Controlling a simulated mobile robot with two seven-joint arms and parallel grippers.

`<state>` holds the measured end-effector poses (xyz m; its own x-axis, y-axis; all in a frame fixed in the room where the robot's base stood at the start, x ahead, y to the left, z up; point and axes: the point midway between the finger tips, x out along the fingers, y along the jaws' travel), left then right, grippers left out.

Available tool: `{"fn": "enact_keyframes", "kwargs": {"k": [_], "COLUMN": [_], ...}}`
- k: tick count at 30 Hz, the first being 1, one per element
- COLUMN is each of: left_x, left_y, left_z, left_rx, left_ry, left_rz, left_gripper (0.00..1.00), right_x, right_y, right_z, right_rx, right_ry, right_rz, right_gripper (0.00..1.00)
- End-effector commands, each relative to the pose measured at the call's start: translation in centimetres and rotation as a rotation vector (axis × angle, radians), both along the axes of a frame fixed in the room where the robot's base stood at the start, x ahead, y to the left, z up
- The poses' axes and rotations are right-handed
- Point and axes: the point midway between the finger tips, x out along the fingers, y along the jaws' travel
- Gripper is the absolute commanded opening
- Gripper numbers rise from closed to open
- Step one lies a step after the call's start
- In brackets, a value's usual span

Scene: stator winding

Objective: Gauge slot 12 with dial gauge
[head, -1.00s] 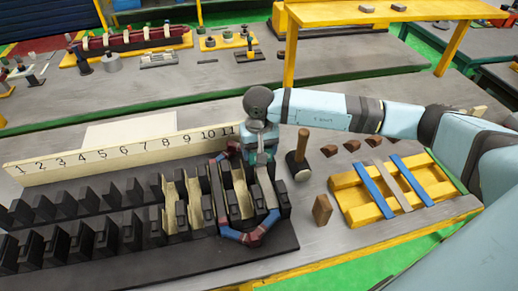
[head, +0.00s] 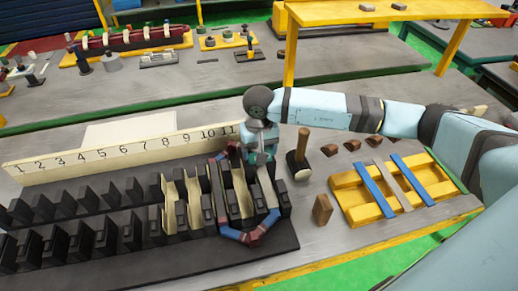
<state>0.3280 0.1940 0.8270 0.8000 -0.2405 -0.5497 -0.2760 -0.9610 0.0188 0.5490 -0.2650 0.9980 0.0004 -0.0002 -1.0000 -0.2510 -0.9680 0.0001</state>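The black stator block (head: 275,243) lies along the front of the table, with a row of upright dark teeth. A wound coil with blue and red wrapped ends (head: 254,237) loops around the teeth near its right end. Cream slot liners (head: 169,204) stand in several slots there. The number strip (head: 120,154) behind shows 1 to 11; a 12 is not visible. My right gripper (head: 262,160) points down over the back of the block's right end, by the coil. Its fingertips are too small and covered to read. I cannot make out a dial gauge. My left gripper is not in view.
A hammer (head: 302,158) stands just right of my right gripper. A brown block (head: 322,209) and a yellow rack (head: 357,206) with blue and grey strips are farther right. Several small brown wedges lie behind the rack. Another bench with parts stands behind.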

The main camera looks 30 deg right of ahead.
Motion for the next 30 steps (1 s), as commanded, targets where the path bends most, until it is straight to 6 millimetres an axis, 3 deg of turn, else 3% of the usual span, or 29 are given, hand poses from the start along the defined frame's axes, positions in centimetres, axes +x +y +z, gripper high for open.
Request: {"fn": "enact_keyframes", "kwargs": {"k": [9, 10, 13, 14, 23, 30], "left_x": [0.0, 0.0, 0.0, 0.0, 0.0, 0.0], "left_y": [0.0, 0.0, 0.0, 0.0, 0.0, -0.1], "left_z": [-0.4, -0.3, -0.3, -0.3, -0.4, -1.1], "left_rx": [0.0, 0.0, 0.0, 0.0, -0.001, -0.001], "left_ry": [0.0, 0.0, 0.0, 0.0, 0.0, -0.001], "left_rz": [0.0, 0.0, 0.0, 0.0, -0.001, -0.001], "left_gripper": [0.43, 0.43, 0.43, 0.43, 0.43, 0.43], "right_x": [0.0, 0.0, 0.0, 0.0, 0.1, 0.1], "right_y": [0.0, 0.0, 0.0, 0.0, 0.0, 0.0], "right_z": [-0.2, -0.1, -0.1, -0.1, 0.4, 4.7], "right_rx": [0.0, 0.0, 0.0, 0.0, 0.001, 0.0], "right_ry": [-0.001, -0.001, -0.001, 0.0, -0.001, -0.006], "right_rz": [0.0, 0.0, 0.0, 0.0, 0.0, 0.001], "right_gripper": [0.46, 0.75, 0.98, 1.0, 1.0, 1.0]}}
